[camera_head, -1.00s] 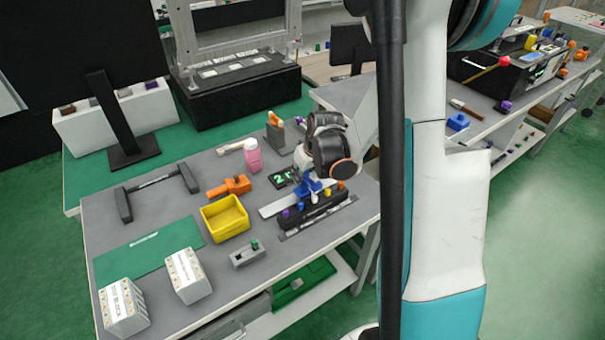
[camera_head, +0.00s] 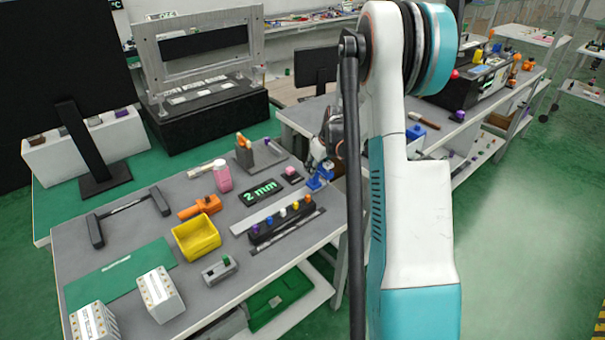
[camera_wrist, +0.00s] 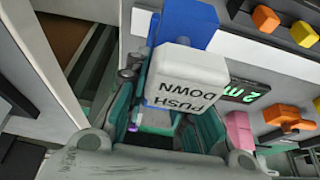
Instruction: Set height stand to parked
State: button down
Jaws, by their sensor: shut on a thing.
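A blue fixture (camera_head: 320,176) stands at the right end of the bench in the head view, close to the arm. I take it for the height stand, but its setting is not readable. The wrist view shows its blue body (camera_wrist: 183,24) and a white block lettered PUSH DOWN (camera_wrist: 185,78). My gripper (camera_wrist: 165,125) is shut on the fixture, its teal-lined fingers on either side below the white block. The exact contact is hidden by the block. My arm hides part of the gripper in the head view. The display (camera_head: 262,192) reads 2 mm.
A black rack (camera_head: 283,221) of coloured knobs lies in front of the display. A yellow bin (camera_head: 196,237), pink bottle (camera_head: 222,177) and orange clamp (camera_head: 200,207) stand further left.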

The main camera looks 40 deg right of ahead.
jog(key=shift+d, duration=0.6)
jog(key=c, duration=1.4)
grip_release()
jog(key=shift+d, duration=0.1)
jog(key=shift+o, duration=0.2)
jog(key=shift+s+r, duration=0.15)
jog(key=shift+r, duration=0.4)
jog(key=v, duration=1.1)
jog(key=shift+s, duration=0.1)
jog(key=shift+f, duration=0.1)
